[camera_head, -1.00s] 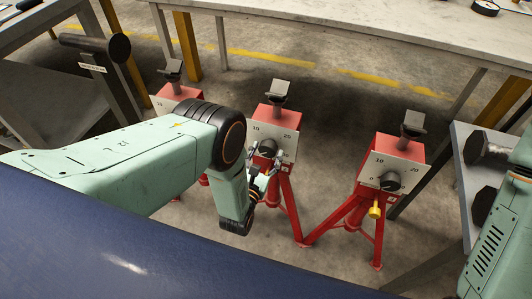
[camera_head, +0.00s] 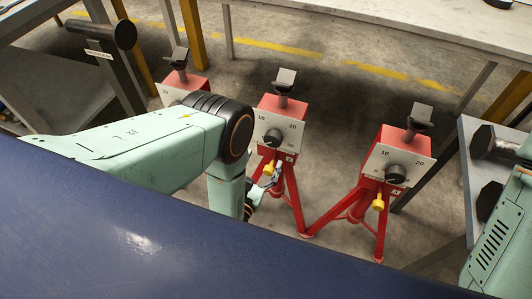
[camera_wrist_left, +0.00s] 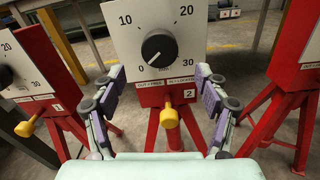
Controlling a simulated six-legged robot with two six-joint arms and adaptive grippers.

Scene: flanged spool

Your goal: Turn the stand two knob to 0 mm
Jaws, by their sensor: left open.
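Stand two is the middle red stand (camera_head: 280,108), with a "2" label in the left wrist view. Its black round knob (camera_head: 272,138) sits on a white dial plate marked 0, 10, 20 and 30; the knob also shows in the left wrist view (camera_wrist_left: 158,48). The white pointer line is at the lower left, toward the 0 mark. My left gripper (camera_wrist_left: 160,82) is open and empty, its purple-padded fingers apart on either side, below and in front of the knob, not touching it. It also shows in the head view (camera_head: 270,180). My right gripper is out of view.
A yellow handle (camera_wrist_left: 168,116) sticks out below stand two's plate, between my fingers. A similar red stand (camera_head: 402,145) with its own knob is on the right, and stand one (camera_wrist_left: 22,55) is on the left. A grey table (camera_head: 400,25) is behind.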

